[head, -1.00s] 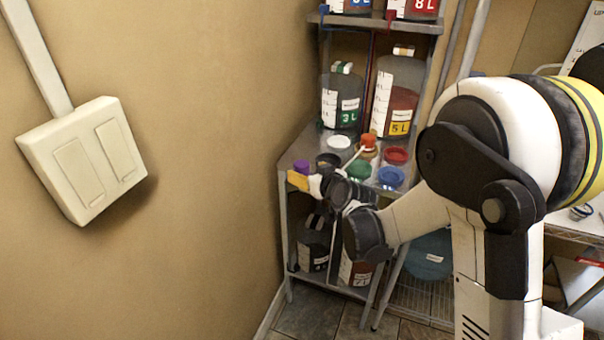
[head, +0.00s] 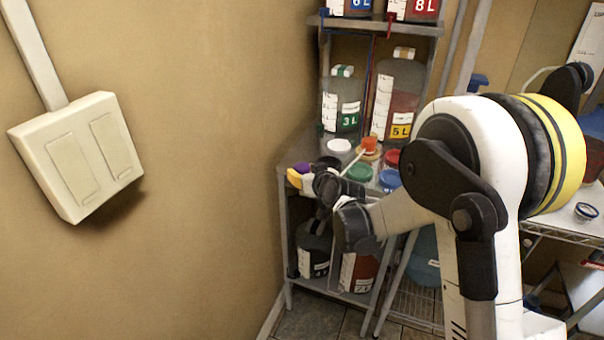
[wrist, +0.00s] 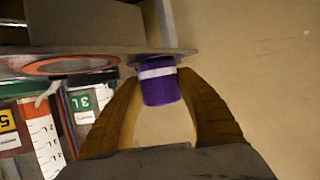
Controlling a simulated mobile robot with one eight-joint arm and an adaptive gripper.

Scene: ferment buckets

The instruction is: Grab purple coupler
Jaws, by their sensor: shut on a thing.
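The purple coupler (wrist: 161,85) is a small purple cylinder with a white band, seen in the wrist view between my two yellow-orange fingers. My gripper (wrist: 160,92) is shut on it. In the head view the purple coupler (head: 301,167) shows as a small purple patch at the left end of the shelf top, and my gripper (head: 294,177) is at the same spot. The coupler is close to the shelf edge in the wrist view; I cannot tell whether it still touches the shelf.
White, black, green, blue and red lids lie on the shelf top (head: 318,142), with an orange piece (head: 370,143) behind. Labelled jugs marked 3L (head: 342,105) and 5L (head: 397,98) stand at the back.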

